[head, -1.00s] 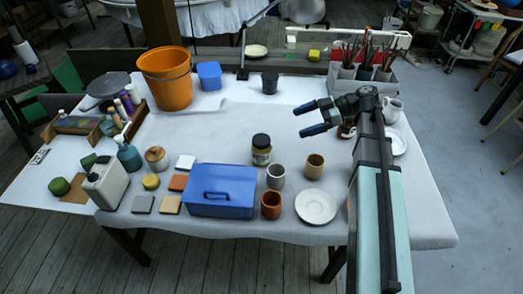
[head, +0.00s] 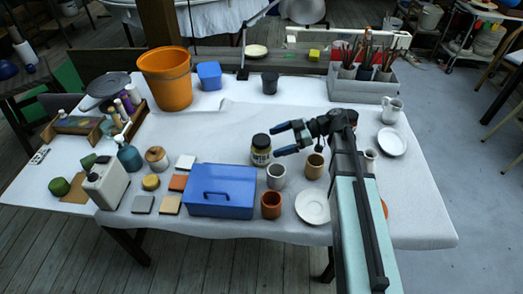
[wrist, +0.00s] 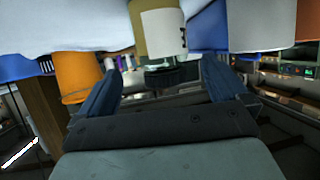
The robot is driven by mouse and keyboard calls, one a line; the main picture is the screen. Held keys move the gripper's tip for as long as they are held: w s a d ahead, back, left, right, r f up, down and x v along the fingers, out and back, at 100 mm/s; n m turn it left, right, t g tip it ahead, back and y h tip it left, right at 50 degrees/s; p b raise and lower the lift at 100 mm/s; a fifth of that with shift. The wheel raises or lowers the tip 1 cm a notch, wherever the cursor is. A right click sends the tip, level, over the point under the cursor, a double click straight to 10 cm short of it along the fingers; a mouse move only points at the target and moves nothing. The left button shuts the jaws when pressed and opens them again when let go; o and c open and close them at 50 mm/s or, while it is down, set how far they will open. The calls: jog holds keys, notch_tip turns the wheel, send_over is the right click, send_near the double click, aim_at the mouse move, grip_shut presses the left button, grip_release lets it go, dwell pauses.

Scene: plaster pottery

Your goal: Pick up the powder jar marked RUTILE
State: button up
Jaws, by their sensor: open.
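A jar with a black lid and a pale label (head: 261,152) stands upright on the table, just left of my gripper (head: 279,140). Its lettering is too small to read in the head view. My gripper is open, with its two blue fingers pointing left toward the jar's upper part. In the wrist view, which is upside down, the olive-yellow jar with its white label (wrist: 163,32) shows ahead between the open fingers (wrist: 160,64). Only a dark edge of print shows on the label. The jar appears beyond the fingertips, not gripped.
A grey cup (head: 276,177), a tan cup (head: 314,166) and a terracotta cup (head: 271,205) stand in front of the jar. A blue lidded box (head: 221,200) is at the front left. An orange bucket (head: 166,85) stands at the back.

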aim_at(265, 147)
jog(key=shift+f+x, duration=0.25)
jog(key=shift+x, duration=2.5)
jog(key=shift+s+d, duration=0.1)
jog(key=shift+d, duration=0.05)
jog(key=c, duration=1.3)
jog(key=shift+c, duration=0.4)
jog(key=shift+r, duration=0.1)
